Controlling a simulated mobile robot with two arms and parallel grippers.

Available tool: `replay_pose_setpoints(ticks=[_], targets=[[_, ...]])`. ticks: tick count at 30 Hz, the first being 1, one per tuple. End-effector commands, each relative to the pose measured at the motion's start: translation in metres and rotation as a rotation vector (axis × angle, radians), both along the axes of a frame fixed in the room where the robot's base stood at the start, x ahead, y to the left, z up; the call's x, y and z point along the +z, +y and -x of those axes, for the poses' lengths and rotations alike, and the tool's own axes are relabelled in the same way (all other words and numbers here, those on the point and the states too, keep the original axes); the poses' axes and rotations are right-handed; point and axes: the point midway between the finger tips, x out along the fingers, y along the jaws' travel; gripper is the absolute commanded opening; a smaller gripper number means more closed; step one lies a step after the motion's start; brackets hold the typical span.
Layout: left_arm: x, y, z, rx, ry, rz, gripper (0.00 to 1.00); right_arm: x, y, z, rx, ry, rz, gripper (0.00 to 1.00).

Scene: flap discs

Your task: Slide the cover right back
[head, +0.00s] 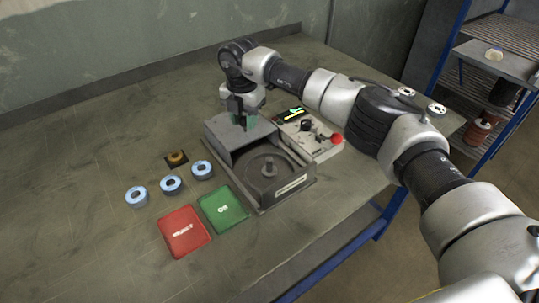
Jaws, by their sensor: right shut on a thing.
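A grey machine (290,197) stands on the table with a round recess and a spindle (268,166) showing in its open front part. Its grey cover (222,131) sits over the back part, clear of the spindle. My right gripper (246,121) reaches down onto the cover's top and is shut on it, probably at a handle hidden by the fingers. My left gripper is out of view.
A control box (316,143) with a lit display and red knob stands right of the machine. Several blue-and-white rings (171,184) lie left, near a brown disc on a dark square (176,158). A red mat (184,231) and green mat (224,208) lie in front. The far-left table is clear.

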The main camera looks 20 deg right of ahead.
Motion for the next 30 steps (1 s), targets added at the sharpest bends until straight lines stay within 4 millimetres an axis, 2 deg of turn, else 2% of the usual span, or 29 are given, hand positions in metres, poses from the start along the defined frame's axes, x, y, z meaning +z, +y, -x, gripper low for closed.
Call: replay_pose_setpoints(ticks=[2, 3, 8, 19, 30], targets=[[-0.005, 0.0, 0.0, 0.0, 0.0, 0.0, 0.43, -0.001, 0.002, -0.005, -0.002, -0.001, 0.0, 0.21], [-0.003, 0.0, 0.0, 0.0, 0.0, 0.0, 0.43, 0.0, 0.002, -0.005, 0.0, -0.001, 0.001, 0.37], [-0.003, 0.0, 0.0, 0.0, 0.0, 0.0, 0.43, 0.0, 0.002, -0.004, 0.0, 0.0, 0.0, 0.6], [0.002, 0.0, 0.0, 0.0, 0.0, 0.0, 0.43, 0.006, 0.001, -0.004, 0.0, -0.001, 0.001, 0.6], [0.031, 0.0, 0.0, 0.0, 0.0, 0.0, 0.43, 0.051, 0.001, -0.004, 0.0, -0.002, 0.001, 0.6]])
